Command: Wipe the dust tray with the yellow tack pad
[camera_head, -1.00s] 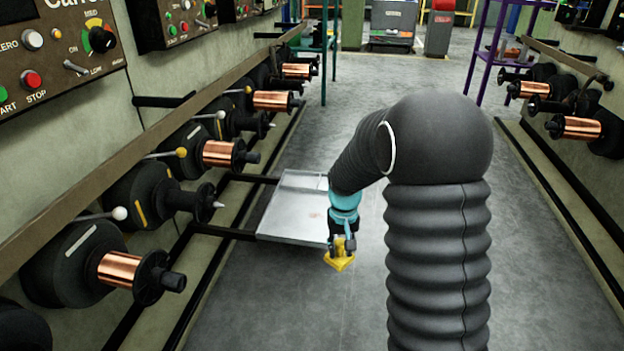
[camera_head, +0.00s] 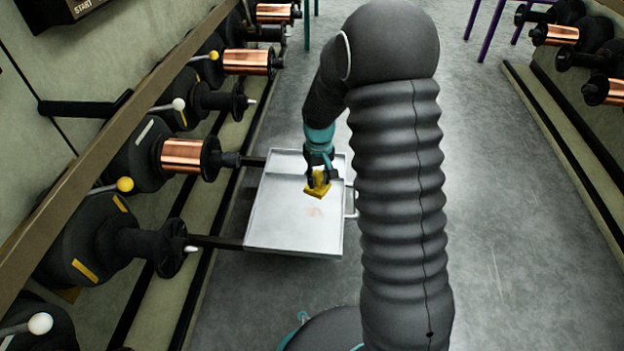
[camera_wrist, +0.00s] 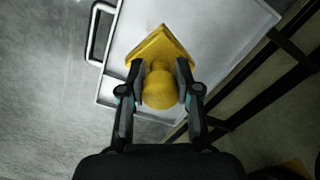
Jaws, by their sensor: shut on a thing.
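The dust tray (camera_head: 275,215) is a shallow pale metal tray on dark rails at the left side of the aisle, with a handle on its right side. In the wrist view the pad (camera_wrist: 160,48) has a round knob between my fingers and a flat pointed base. I cannot tell whether the pad touches the tray.
Dark spindles with copper spools (camera_head: 182,156) and ball-ended levers (camera_head: 125,184) line the left wall beside the tray. More spools (camera_head: 556,34) stand along the right wall. The grey floor (camera_head: 510,250) between is clear.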

